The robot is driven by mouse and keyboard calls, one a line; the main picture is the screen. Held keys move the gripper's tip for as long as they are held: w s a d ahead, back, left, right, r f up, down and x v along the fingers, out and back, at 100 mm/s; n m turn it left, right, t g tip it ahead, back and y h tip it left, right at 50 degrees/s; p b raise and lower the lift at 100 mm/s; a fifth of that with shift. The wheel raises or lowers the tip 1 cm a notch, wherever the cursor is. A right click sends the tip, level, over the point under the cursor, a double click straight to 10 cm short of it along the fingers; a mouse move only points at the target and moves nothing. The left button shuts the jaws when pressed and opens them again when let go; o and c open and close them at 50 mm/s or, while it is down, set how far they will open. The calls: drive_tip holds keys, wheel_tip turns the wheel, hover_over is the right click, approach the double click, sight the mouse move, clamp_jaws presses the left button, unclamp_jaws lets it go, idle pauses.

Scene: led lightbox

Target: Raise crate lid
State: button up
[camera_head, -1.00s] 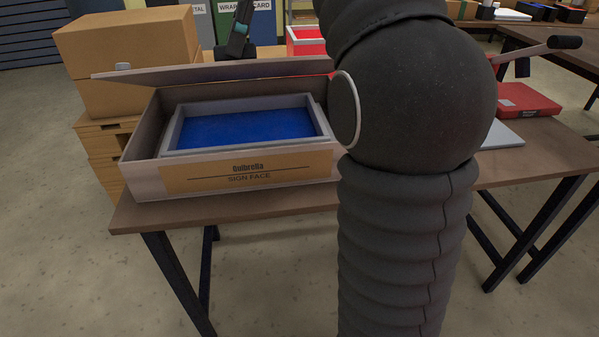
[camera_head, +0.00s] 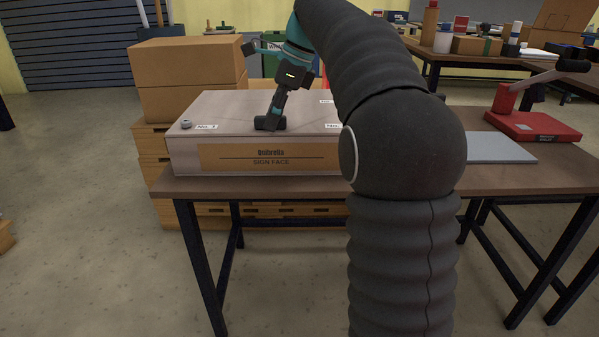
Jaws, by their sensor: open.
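The crate (camera_head: 183,159) is a long pale box on the workbench, with a tan front label reading "SIGN FACE". Its lid (camera_head: 225,106) lies flat and closed over the top, so the inside is hidden. A small grey knob (camera_head: 186,124) sits near the lid's front left corner. My gripper (camera_head: 270,122) is open, pointing down at the front middle of the lid, to the right of the knob. It is at or just above the lid surface; I cannot tell whether it touches. My arm hides the crate's right end.
Cardboard boxes (camera_head: 185,77) are stacked behind and left of the crate. A grey plate (camera_head: 495,148) and a red press with a lever (camera_head: 526,126) stand on the workbench (camera_head: 400,190) at right. Floor in front is clear.

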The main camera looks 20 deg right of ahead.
drive_tip(key=p+v, duration=0.5)
drive_tip(key=v, duration=0.9)
drive_tip(key=s+a+f+n+t+h+b, duration=0.1)
drive_tip(key=s+a+f+n, duration=0.1)
drive_tip(key=s+f+n, duration=0.4)
drive_tip(key=s+a+f+n+t+h+b, duration=0.1)
drive_tip(key=s+a+f+n+b, duration=0.1)
drive_tip(key=s+f+n, duration=0.4)
drive_tip(key=s+a, duration=0.1)
drive_tip(key=s, duration=0.3)
drive_tip(key=shift+a+f+t+h, duration=0.25)
drive_tip(key=shift+f+t+h, duration=0.05)
drive_tip(key=shift+h, duration=0.1)
drive_tip(key=shift+s, duration=0.15)
